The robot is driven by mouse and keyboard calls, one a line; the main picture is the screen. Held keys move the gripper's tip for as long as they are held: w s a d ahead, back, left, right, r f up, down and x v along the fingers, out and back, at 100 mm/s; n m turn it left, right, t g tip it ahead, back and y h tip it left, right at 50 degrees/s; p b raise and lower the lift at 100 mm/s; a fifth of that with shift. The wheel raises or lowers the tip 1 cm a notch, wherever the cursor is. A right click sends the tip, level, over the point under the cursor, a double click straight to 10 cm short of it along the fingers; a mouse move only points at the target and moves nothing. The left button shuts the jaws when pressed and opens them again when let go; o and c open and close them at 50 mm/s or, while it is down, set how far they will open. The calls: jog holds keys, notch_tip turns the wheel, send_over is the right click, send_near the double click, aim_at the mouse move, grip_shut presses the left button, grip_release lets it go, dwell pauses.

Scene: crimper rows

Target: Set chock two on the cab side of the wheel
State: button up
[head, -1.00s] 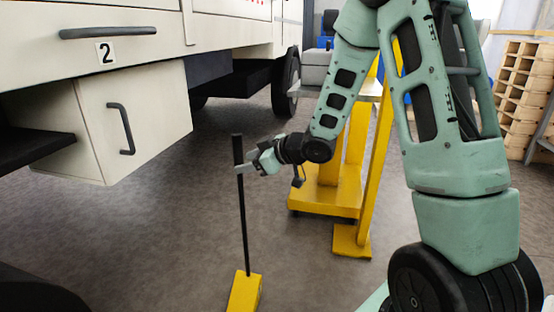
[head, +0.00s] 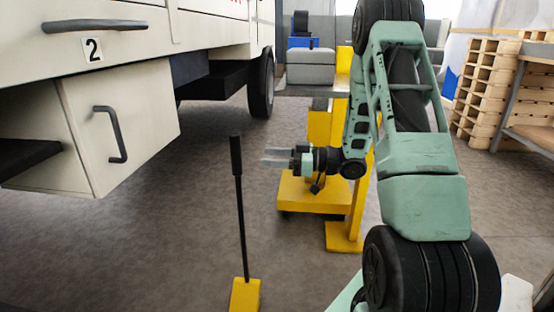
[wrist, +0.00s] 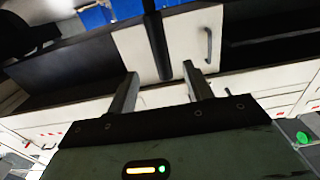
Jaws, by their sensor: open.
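A yellow chock (head: 245,296) lies on the floor at the bottom of the head view, cut off by the frame edge. Its long black upright handle (head: 240,210) rises from it, almost vertical. My gripper (head: 275,156) is open and empty, to the right of the handle's upper part and apart from it, fingers pointing left towards it. In the wrist view the handle (wrist: 155,40) stands beyond the gap between my open fingers (wrist: 160,80). A truck wheel (head: 261,85) shows farther back under the vehicle. I cannot tell the chock's number.
The white truck body (head: 180,30), with a drawer marked 2 and a low cabinet (head: 115,140), overhangs the left. A yellow stand (head: 315,192) is just behind my gripper. Wooden pallets (head: 485,85) and a bench (head: 535,133) are at the right. The floor around the chock is clear.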

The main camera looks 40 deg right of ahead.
aim_at(238, 135)
jog(key=shift+x, duration=4.55)
jog(key=c, duration=1)
jog(key=shift+r, duration=0.1)
grip_shut()
jog(key=shift+r+p, duration=2.55)
jog(key=shift+p, duration=0.05)
jog(key=shift+a+f, duration=0.1)
